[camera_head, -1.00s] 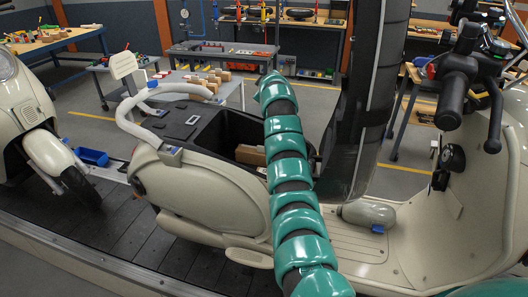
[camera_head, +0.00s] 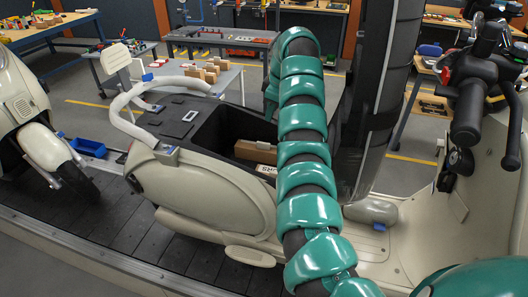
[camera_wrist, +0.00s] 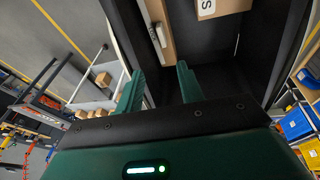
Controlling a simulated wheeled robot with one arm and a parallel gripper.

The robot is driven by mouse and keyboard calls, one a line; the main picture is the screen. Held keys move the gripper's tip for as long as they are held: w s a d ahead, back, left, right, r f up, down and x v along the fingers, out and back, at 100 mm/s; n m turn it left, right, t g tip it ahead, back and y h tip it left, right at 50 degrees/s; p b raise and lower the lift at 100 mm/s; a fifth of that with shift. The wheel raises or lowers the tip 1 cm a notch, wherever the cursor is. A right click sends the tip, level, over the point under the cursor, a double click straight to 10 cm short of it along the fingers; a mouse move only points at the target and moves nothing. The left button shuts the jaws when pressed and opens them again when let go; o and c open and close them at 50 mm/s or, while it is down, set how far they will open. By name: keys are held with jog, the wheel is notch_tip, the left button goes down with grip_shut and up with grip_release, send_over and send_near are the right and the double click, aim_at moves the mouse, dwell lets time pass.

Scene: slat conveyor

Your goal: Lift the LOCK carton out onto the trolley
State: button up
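Two cartons show in the open storage well (camera_head: 212,138) of the cream scooter (camera_head: 215,195). One is a plain brown carton (camera_head: 252,150). The other has a white label (camera_head: 266,170), partly hidden behind my arm; its first letter looks like S.
A dark upright column (camera_head: 378,100) stands right of my arm. The scooter's handlebar (camera_head: 480,90) is at the right, its white grab rail (camera_head: 165,82) at the left. Another scooter (camera_head: 20,105) stands at far left.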

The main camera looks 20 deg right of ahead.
jog(key=p, duration=0.3)
send_over(263, 143)
jog(key=s, duration=0.1)
notch_tip(263, 143, down, 9)
jog(key=shift+s+d+f+p, duration=0.1)
jog(key=shift+d+f+p, duration=0.2)
jog(key=shift+f+p, duration=0.6)
jog(key=shift+p+x, duration=1.15)
jog(key=shift+x, duration=0.55)
jog(key=shift+c, duration=0.2)
jog(key=shift+s, duration=0.1)
grip_shut()
